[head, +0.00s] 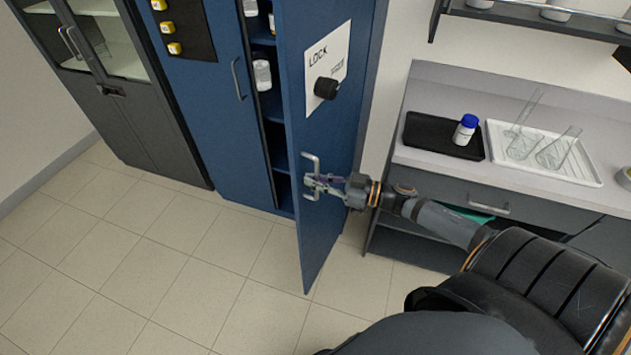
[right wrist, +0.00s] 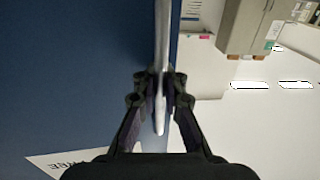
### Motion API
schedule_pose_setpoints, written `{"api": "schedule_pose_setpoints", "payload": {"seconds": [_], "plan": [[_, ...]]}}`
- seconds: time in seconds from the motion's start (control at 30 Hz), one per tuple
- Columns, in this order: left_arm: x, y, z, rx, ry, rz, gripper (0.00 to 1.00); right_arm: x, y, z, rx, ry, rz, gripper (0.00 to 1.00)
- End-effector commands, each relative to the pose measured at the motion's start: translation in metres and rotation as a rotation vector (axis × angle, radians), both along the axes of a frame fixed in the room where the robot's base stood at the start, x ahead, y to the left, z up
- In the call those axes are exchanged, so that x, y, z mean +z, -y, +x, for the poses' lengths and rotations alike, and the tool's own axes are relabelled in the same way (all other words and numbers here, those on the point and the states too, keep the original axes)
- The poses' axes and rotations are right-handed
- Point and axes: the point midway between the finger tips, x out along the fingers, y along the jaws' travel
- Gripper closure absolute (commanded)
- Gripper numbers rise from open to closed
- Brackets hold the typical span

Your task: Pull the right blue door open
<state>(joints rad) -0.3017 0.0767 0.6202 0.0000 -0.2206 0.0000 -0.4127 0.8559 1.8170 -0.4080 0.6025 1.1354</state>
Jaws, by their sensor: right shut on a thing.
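The right blue door (head: 318,150) stands part way open in the head view, swung out from the blue cabinet. It carries a white LOCK label (head: 327,62) with a black knob (head: 326,88) and a pale bar handle (head: 311,177) below. My right gripper (head: 318,187) is shut on this handle. In the right wrist view, the handle (right wrist: 160,110) runs between the two fingers of my right gripper (right wrist: 160,80), with the blue door face (right wrist: 70,80) on the left. My left gripper is in neither view.
White bottles (head: 262,74) stand on shelves inside the opening. The left blue door (head: 215,110) is closed. At the right, a counter holds a black tray (head: 425,134) with a blue-capped bottle (head: 465,130) and a white tray (head: 575,172) with glass flasks. The tiled floor (head: 170,270) in front is clear.

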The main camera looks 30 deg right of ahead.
Motion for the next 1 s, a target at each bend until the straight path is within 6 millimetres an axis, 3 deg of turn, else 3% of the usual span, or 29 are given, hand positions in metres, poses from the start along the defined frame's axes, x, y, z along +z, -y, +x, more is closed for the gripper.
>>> {"api": "schedule_pose_setpoints", "payload": {"seconds": [0.47, 0.5, 0.7, 1.0], "plan": [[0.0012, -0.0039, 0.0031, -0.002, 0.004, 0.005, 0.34, 0.0051, -0.0003, 0.0022, -0.001, 0.006, 0.005, 1.00], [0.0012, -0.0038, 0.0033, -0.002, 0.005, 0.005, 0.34, 0.0051, -0.0003, 0.0022, -0.001, 0.006, 0.005, 0.92], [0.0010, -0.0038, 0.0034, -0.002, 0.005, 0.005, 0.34, 0.0033, -0.0001, 0.0014, -0.001, 0.004, 0.003, 0.67], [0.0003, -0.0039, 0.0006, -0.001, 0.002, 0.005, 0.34, 0.0013, 0.0006, -0.0002, 0.000, 0.001, 0.001, 0.67]]}}
